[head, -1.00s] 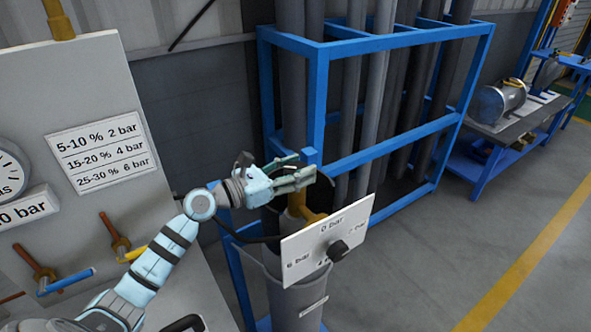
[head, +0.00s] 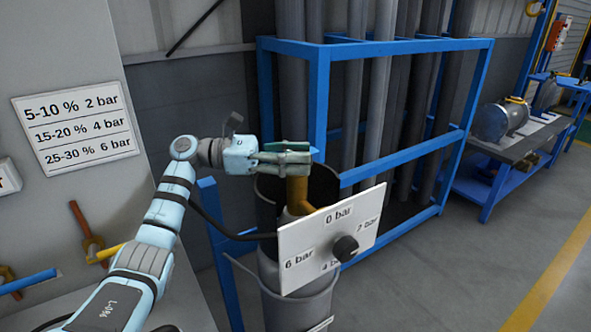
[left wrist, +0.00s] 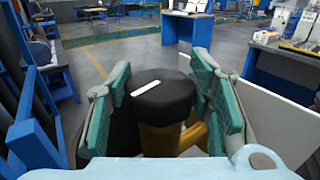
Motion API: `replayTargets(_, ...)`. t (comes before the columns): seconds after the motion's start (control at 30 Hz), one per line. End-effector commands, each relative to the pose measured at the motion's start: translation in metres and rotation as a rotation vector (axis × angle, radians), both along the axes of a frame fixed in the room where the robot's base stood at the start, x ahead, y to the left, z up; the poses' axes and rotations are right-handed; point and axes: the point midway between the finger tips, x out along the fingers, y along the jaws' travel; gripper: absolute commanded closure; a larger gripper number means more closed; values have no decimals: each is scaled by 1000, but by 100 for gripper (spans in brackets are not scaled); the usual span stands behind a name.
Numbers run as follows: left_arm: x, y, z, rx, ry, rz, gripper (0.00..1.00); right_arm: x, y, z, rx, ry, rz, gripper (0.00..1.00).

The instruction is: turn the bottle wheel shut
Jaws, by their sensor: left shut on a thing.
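The bottle wheel (left wrist: 165,95) is a black round knob with a white mark, on top of a brass valve (left wrist: 158,140), in the left wrist view. My left gripper (left wrist: 160,82) has its green finger pads on both sides of the wheel and is shut on it. In the head view the left gripper (head: 290,157) is at the top of the brass valve (head: 297,192), and its fingers hide the wheel. The grey bottle (head: 295,305) stands upright below, behind a white dial plate (head: 310,255) with a black knob (head: 345,248). My right gripper is not in view.
A blue rack (head: 390,47) with grey pipes stands just behind the bottle.

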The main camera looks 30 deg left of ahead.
Motion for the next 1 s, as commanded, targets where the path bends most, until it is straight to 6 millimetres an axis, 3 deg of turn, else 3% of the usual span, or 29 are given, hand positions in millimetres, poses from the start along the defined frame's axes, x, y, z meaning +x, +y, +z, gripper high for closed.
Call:
replayTargets(0.3, 0, -1, -2, 2, 3, -154, 80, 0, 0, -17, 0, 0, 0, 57)
replayTargets(0.87, -1, -1, -3, 6, 7, -194, 80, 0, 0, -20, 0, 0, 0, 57)
replayTargets(0.9, -1, -1, -3, 7, 7, -194, 50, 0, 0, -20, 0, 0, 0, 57)
replayTargets(1.0, 0, -1, -3, 5, 7, -193, 34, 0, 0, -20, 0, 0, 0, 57)
